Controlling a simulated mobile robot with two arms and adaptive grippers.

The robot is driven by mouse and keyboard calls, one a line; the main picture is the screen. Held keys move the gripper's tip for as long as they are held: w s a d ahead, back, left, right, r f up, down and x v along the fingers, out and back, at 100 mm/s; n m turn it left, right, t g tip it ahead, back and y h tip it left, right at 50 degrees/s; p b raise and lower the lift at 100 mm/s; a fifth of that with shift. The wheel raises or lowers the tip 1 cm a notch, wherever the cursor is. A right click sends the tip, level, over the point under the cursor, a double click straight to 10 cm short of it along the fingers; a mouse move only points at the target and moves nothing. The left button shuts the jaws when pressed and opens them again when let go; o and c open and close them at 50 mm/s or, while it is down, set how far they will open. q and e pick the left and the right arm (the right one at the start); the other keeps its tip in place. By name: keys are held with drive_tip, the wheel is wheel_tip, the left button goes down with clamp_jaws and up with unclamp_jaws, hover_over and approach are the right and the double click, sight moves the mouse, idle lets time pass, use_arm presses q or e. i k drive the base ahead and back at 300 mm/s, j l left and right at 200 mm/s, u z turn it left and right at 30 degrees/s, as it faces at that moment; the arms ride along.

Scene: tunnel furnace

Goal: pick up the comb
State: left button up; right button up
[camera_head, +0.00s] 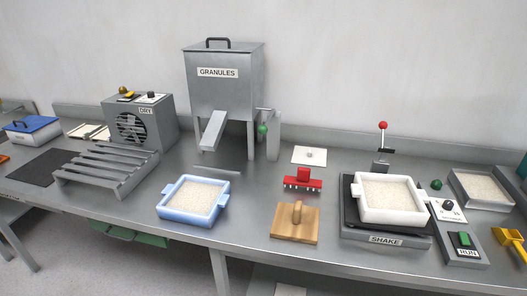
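The comb appears to be the red piece (303,183) with short pale teeth along its lower edge. It stands on the steel bench near the middle, just behind a wooden block (291,232) with an upright handle. Nothing touches it from above. A white card (309,149) with a small object on it lies behind it. Neither of my grippers is in view.
A blue tray of granules (168,209) stands left of the comb. A white tray (364,212) sits on the SHAKE plate to the right. The GRANULES hopper (222,95), slatted rack (72,184) and DRY unit (161,104) stand behind and left.

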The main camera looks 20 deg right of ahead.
sight(302, 179)
drive_tip(key=z, duration=1.5)
drive_tip(key=k+j, duration=0.1)
drive_tip(key=j, duration=0.2)
drive_tip(key=k+j, duration=0.1)
drive_tip(key=j, duration=0.2)
drive_tip(key=u, duration=0.05)
